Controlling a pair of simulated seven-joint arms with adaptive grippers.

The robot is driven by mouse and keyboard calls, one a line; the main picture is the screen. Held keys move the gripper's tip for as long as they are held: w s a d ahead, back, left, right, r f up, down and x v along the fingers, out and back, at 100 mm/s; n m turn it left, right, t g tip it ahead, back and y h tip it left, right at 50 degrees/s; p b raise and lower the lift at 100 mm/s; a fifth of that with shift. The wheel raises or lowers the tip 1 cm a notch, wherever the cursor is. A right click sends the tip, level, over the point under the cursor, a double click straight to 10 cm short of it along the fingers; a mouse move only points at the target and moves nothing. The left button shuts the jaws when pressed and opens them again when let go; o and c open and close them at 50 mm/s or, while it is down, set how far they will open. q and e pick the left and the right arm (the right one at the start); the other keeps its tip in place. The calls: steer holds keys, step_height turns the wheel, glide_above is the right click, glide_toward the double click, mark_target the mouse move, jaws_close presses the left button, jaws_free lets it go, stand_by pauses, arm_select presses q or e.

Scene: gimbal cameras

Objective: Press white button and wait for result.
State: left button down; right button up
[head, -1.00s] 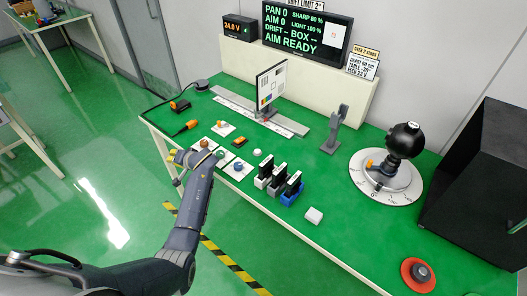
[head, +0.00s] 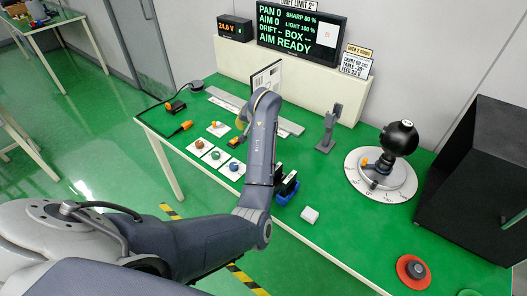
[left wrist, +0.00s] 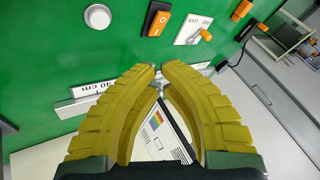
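The small white dome that was beside the cards, perhaps the white button, is hidden behind my left arm in the head view. A white block (head: 310,215) lies near the front edge of the table. The display (head: 304,32) reads PAN 0, AIM 0, DRIFT and BOX with dashes, and AIM READY. My left gripper (head: 239,128), with yellow fingers, is over the table beyond the button cards. In the left wrist view its fingertips (left wrist: 159,66) nearly meet, with nothing visible held; the test chart (left wrist: 160,137) shows beyond them. My right gripper is not in view.
Cards with an orange-brown (head: 199,143), a green (head: 215,155) and a blue knob (head: 234,166) lie at the left front. A camera ball on a dial (head: 398,140), a black box (head: 478,170) and a red-ringed button (head: 413,271) stand right. An orange rocker switch (left wrist: 157,18) shows in the wrist view.

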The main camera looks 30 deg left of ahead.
arm_select(q)
steer(key=shift+w+d+r, duration=0.2)
steer(key=shift+d, duration=0.2)
steer(key=shift+w+d+r, duration=0.15)
steer(key=shift+d, duration=0.2)
steer(key=shift+f, duration=0.15)
steer(key=shift+f, duration=4.25)
steer(key=shift+f, duration=0.2)
steer(key=shift+f, duration=0.25)
steer(key=shift+f, duration=0.45)
steer(key=shift+r, duration=0.85)
